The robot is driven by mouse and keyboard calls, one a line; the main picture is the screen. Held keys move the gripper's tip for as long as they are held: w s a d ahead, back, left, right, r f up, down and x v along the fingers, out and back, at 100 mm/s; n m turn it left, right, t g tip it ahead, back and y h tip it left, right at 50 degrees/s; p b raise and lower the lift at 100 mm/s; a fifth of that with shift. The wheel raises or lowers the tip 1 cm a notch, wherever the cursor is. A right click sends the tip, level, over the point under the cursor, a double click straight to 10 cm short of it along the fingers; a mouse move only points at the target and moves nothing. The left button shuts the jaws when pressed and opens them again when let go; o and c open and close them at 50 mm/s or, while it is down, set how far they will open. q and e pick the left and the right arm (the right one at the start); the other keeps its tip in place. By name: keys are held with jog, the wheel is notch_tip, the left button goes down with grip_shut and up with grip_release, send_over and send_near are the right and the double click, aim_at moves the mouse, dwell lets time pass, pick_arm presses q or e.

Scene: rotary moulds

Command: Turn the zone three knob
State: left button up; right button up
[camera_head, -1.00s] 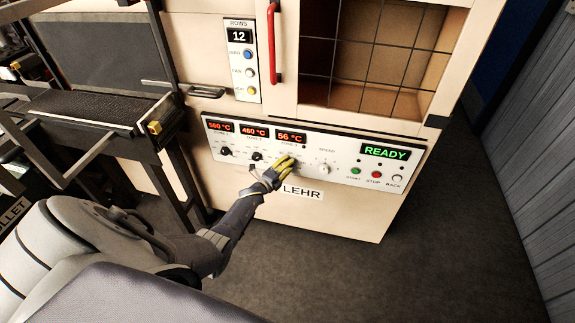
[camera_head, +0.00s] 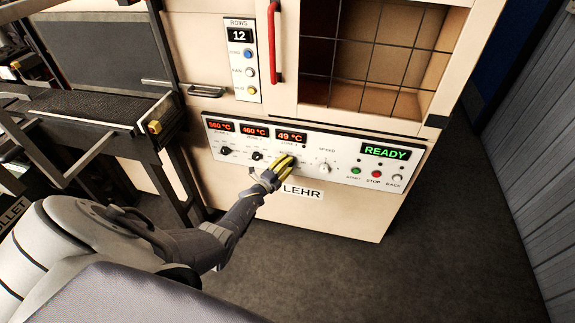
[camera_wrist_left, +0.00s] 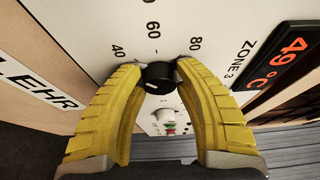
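The black zone three knob (camera_wrist_left: 159,76) sits on the white control panel (camera_head: 330,150), under the red zone 3 display (camera_head: 291,136), which reads 49 °C. The display also shows in the left wrist view (camera_wrist_left: 287,65). My left gripper (camera_head: 285,162) is at the panel in front of this knob and hides it in the head view. In the left wrist view, the yellow fingertips of my left gripper (camera_wrist_left: 160,72) are on both sides of the knob and close on it. The numbers 40, 60 and 80 are printed around the knob. My right gripper is not in view.
Two other black knobs (camera_head: 227,150) (camera_head: 257,156) sit to the left, under displays reading 560 °C and 460 °C. A white speed knob (camera_head: 324,169), a green READY display (camera_head: 385,152) and the start, stop and back buttons (camera_head: 376,174) are to the right.

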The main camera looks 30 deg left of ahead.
pick_arm(q)
jog(key=o, duration=0.5)
jog(key=shift+d, duration=0.1)
jog(key=shift+s+a, duration=0.15)
jog(key=shift+s, duration=1.85)
jog(key=shift+s+a, duration=0.15)
jog(key=shift+s, duration=1.85)
jog(key=shift+s+a, duration=0.15)
jog(key=shift+s, duration=1.85)
jog(key=shift+f, duration=0.1)
